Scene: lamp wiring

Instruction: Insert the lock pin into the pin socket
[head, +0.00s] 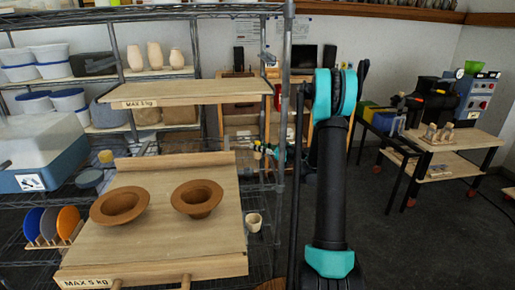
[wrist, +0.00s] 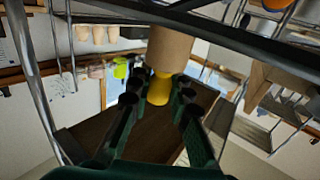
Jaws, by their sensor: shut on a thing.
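In the wrist view my gripper (wrist: 160,98) has its dark fingers closed around a yellow piece (wrist: 160,88), which looks like part of the lock pin. A tan cylinder (wrist: 170,50) is directly beyond the yellow piece, in line with it. I cannot tell whether the cylinder belongs to the pin or is separate. In the head view my gripper (head: 264,149) is small and partly hidden, close to the metal rack upright. I cannot make out the pin socket for certain in either view.
The metal rack post (head: 284,120) stands beside my gripper. A wooden shelf board (head: 190,92) is above it. A lower board (head: 150,255) carries two brown bowls (head: 119,205). A small cup (head: 254,222) is below my gripper. The floor at right is open before a wooden cart (head: 455,139).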

